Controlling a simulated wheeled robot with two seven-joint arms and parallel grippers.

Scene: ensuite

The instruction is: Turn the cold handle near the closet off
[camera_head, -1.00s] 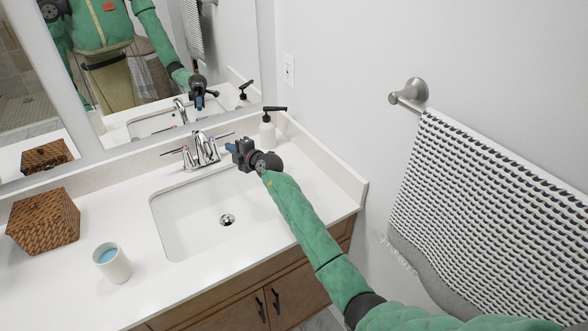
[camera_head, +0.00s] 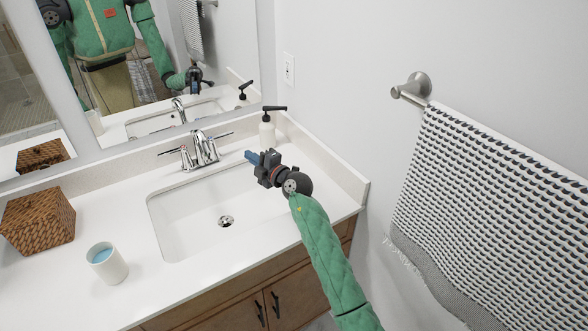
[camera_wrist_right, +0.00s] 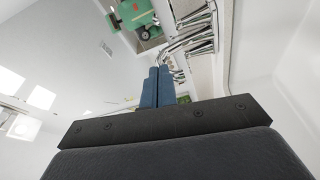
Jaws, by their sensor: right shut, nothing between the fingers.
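The chrome faucet (camera_head: 204,150) stands behind the sink with a lever handle on each side. The left handle (camera_head: 170,152) points left, with a small red mark near its base. The right handle (camera_head: 224,135) points right toward the wall; I take it for the cold one. No water stream shows from the spout. My right gripper (camera_head: 250,156) is shut and empty, over the sink's back right edge, apart from the right handle. In the right wrist view, its blue fingers (camera_wrist_right: 157,86) are together, with the faucet (camera_wrist_right: 195,35) beyond. My left gripper is out of view.
A soap dispenser (camera_head: 267,130) stands in the back right corner. A wicker box (camera_head: 38,221) and a white cup (camera_head: 107,263) are on the left counter. A towel (camera_head: 490,210) hangs on the right wall. The mirror reflects me. The sink basin (camera_head: 190,215) is empty.

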